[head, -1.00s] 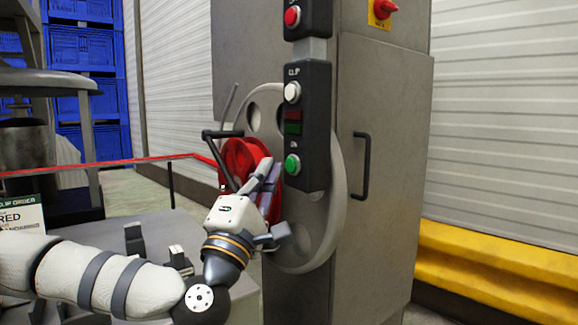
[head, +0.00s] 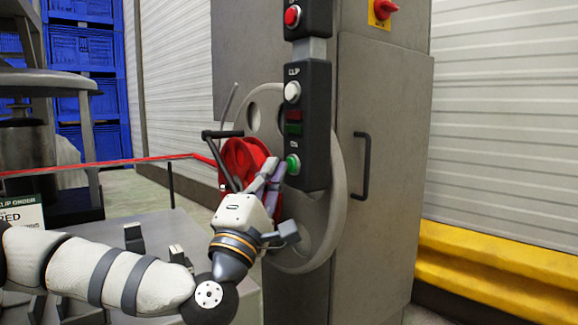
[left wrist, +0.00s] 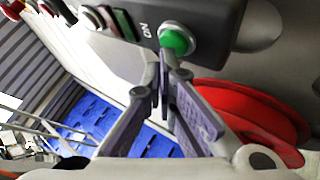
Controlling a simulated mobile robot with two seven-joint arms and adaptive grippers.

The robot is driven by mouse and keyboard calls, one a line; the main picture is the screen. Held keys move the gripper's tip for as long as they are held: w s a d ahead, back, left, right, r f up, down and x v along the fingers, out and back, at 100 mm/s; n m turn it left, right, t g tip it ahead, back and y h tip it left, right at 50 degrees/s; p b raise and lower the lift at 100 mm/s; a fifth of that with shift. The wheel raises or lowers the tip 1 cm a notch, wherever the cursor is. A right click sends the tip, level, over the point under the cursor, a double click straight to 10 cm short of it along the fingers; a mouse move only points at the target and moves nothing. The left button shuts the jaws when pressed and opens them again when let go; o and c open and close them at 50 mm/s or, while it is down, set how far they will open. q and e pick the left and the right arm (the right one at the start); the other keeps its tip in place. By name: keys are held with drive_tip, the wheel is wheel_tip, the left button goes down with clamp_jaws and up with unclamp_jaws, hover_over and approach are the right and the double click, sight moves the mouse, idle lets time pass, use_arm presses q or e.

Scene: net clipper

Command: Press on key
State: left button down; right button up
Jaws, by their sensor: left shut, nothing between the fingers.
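The green ON button (head: 292,165) sits low on a dark control box (head: 308,125) on the machine's front. In the left wrist view the green button (left wrist: 175,40) is just beyond the fingertips, beside its "ON" lettering. My left gripper (head: 276,166) is shut and empty, its fingers pointing up at the button from below left. In the left wrist view the fingertips of my left gripper (left wrist: 163,62) meet just short of the button in the picture. I cannot tell whether they touch it. My right gripper is in neither view.
A white CLIP button (head: 292,92) and a red button (head: 292,16) are higher up. A red reel (head: 240,158) and a large grey wheel (head: 330,205) stand behind the gripper. The cabinet (head: 385,220) has a black handle (head: 362,165).

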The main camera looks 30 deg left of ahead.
use_arm(q)
drive_tip(key=shift+w+d, duration=0.1)
drive_tip(key=shift+w, duration=0.2)
idle(0.5)
drive_tip(key=shift+s+a+p, duration=0.3)
drive_tip(key=shift+s, duration=0.5)
drive_tip(key=s, duration=0.1)
drive_tip(key=s+a+p, duration=0.1)
drive_tip(key=s, duration=0.1)
drive_tip(key=s+a, duration=0.1)
drive_tip(key=shift+s+p, duration=0.3)
drive_tip(key=shift+p, duration=0.05)
drive_tip(key=shift+r, duration=0.1)
